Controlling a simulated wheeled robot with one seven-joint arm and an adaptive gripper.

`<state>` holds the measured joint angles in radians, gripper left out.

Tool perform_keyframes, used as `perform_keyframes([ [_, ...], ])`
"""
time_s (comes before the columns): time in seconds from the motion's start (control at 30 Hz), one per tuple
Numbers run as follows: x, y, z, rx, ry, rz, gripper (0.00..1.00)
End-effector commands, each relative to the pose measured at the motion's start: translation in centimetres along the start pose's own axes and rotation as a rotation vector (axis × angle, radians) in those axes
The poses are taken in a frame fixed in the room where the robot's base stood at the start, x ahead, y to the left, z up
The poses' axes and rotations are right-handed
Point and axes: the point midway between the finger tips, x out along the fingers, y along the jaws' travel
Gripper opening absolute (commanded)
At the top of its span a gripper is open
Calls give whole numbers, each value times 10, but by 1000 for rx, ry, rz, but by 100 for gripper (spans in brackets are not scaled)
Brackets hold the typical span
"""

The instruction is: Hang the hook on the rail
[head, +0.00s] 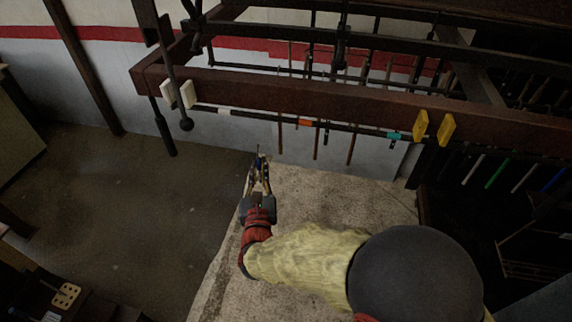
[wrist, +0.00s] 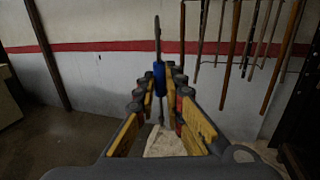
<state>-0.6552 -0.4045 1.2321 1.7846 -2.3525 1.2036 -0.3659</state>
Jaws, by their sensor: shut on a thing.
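My gripper (head: 258,178) is shut on the hook, below and in front of the rack. In the wrist view the hook (wrist: 157,42) stands upright between the fingertips (wrist: 160,88), a dark thin shank with a blue band (wrist: 159,76). Its tip shows small and dark in the head view (head: 259,153). A thin dark rail (head: 262,115) with white, orange and teal bands runs under a rusty brown beam. The hook is apart from the rail, lower in the picture. The exact shape of the hook's top is unclear.
The brown beam (head: 300,95) carries white blocks (head: 178,95) at left and yellow blocks (head: 433,128) at right. Several long brown handles (wrist: 232,50) hang at the rack. A pale slab (head: 330,200) lies below.

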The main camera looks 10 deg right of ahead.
Motion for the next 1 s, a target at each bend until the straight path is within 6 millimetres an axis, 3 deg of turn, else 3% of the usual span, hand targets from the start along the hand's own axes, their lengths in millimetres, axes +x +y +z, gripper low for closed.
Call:
perform_keyframes([
  [0.03,-11,17,23,4,-4,17,0],
  [0.2,-48,50,68,11,-7,17,0],
  [0.33,-78,59,99,14,-5,-21,0],
  [0.43,-100,54,116,11,0,-79,0],
  [0.7,-128,15,125,-4,8,-251,0],
  [1.0,-118,5,124,-6,8,-279,0],
])
